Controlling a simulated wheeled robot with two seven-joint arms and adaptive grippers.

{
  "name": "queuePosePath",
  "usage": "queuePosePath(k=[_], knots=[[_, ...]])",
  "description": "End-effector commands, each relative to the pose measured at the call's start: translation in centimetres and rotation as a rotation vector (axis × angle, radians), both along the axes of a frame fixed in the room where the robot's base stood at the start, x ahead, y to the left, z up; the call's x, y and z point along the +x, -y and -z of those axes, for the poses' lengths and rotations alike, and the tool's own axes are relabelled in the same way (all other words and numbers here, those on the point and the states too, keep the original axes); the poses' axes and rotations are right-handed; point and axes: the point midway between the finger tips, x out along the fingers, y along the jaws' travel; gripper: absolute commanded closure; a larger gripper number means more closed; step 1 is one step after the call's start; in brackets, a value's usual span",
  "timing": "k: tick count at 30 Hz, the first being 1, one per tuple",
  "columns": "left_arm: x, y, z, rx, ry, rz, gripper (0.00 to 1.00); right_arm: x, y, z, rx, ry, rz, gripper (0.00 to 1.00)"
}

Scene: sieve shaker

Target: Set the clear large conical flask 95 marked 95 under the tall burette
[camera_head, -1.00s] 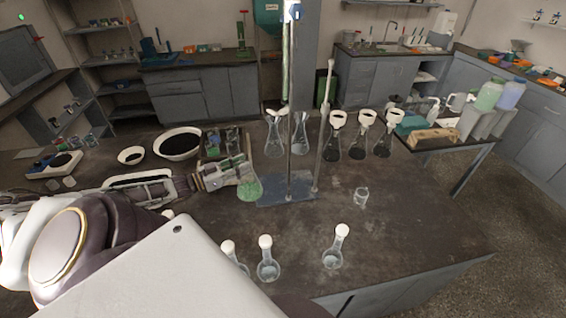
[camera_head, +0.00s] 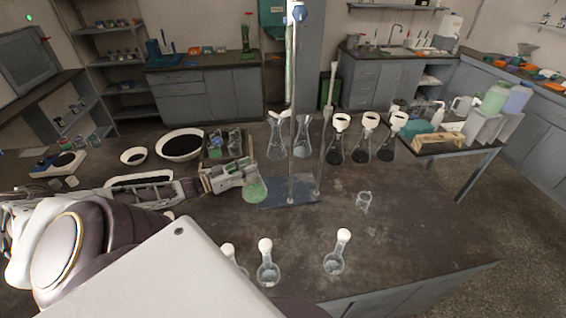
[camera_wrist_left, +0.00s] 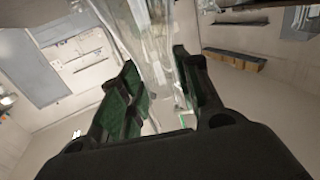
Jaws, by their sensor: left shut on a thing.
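A clear conical flask (camera_head: 255,190) with a green tint low in its body is at the left edge of the burette stand's blue base plate (camera_head: 290,192). I cannot read a mark on it, nor tell whether it touches the bench. My left gripper (camera_head: 248,169) is shut on its upper part from the left. In the left wrist view, clear glass (camera_wrist_left: 163,70) lies between the two green-padded fingers (camera_wrist_left: 165,95). The tall burette (camera_head: 289,75), with green in its tube, stands upright above the plate. My right gripper is out of view.
Two clear conical flasks (camera_head: 302,140) stand behind the stand, and several funnel-topped dark flasks (camera_head: 361,150) to its right. A small beaker (camera_head: 363,202) is right of the plate. Stoppered round flasks (camera_head: 334,262) stand near the front edge. The bench between is clear.

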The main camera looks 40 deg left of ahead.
Motion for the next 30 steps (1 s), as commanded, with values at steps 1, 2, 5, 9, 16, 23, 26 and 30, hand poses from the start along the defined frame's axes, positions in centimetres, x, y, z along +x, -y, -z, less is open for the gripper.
queuePosePath(k=[1, 2, 5, 9, 16, 23, 26, 30], knots=[[0.7, 0.2, -0.1, 0.002, 0.004, 0.003, 1.00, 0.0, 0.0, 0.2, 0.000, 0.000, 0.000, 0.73], [1.1, 0.3, -0.1, 0.002, 0.004, 0.003, 1.00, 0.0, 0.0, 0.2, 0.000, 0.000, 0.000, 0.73], [2.0, 0.6, -0.1, 0.001, 0.004, 0.002, 1.00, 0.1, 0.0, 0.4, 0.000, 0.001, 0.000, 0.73], [3.4, 1.0, -0.1, 0.002, 0.005, 0.002, 1.00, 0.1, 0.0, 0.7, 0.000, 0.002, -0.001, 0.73], [5.3, 1.5, 0.0, 0.000, 0.003, 0.001, 1.00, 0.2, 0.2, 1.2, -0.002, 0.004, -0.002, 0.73], [7.2, 2.0, -0.1, 0.001, 0.003, 0.001, 1.00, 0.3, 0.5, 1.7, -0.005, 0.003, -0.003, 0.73], [7.9, 2.3, 0.0, 0.001, 0.004, 0.002, 1.00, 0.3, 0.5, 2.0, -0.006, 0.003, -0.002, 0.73], [8.9, 2.6, 0.0, 0.001, 0.003, 0.002, 1.00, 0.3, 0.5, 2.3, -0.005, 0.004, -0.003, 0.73]])
